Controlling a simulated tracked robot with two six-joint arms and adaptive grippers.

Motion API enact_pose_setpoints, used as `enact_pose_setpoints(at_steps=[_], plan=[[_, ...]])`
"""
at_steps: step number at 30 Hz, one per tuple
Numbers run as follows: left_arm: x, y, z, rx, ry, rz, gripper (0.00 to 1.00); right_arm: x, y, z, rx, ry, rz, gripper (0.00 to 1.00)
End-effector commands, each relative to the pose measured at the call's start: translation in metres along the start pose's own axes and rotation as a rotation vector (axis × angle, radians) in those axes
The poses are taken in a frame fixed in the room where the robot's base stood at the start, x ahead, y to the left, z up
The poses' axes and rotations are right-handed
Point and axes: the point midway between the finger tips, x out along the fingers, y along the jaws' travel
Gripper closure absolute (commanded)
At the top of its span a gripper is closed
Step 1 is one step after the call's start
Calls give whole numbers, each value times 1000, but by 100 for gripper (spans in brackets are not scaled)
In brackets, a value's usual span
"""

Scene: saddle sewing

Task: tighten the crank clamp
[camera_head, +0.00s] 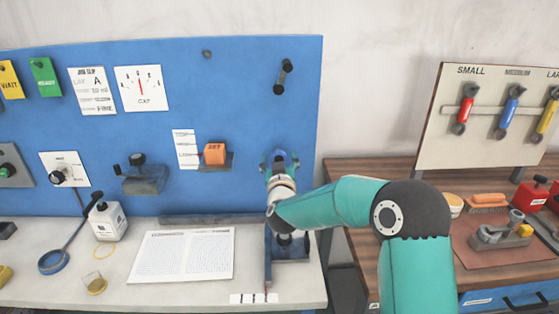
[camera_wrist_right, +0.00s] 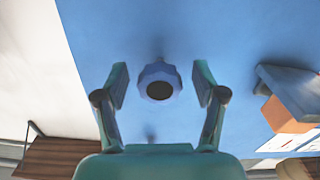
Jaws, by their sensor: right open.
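My right gripper (camera_head: 279,158) is at the lower right of the blue board, with its fingers toward the board. In the right wrist view the gripper (camera_wrist_right: 161,88) is open, with one finger on each side of a faceted blue knob (camera_wrist_right: 158,72) with a dark centre. Gaps show between the knob and both fingers. In the head view the knob (camera_head: 280,154) is partly hidden by the gripper. A black crank-like piece with two round ends (camera_head: 283,77) is on the board above it. I cannot tell which part is the crank clamp. My left gripper is not in view.
An orange SET block (camera_head: 214,153) sits on a small shelf left of my gripper. A dark fixture (camera_head: 290,246) stands below my arm. A wooden table with tools (camera_head: 360,175) is at the right.

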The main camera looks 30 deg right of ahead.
Motion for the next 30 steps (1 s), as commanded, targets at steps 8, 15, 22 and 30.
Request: enact_pose_setpoints(at_steps=[8,15,22,30], plan=[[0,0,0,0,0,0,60,0,0,0,0,0,0,65],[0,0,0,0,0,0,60,0,-1,0,1,0,-1,91],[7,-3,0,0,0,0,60,0,-1,1,33,1,-1,91],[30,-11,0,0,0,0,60,0,-2,4,171,3,0,91]])
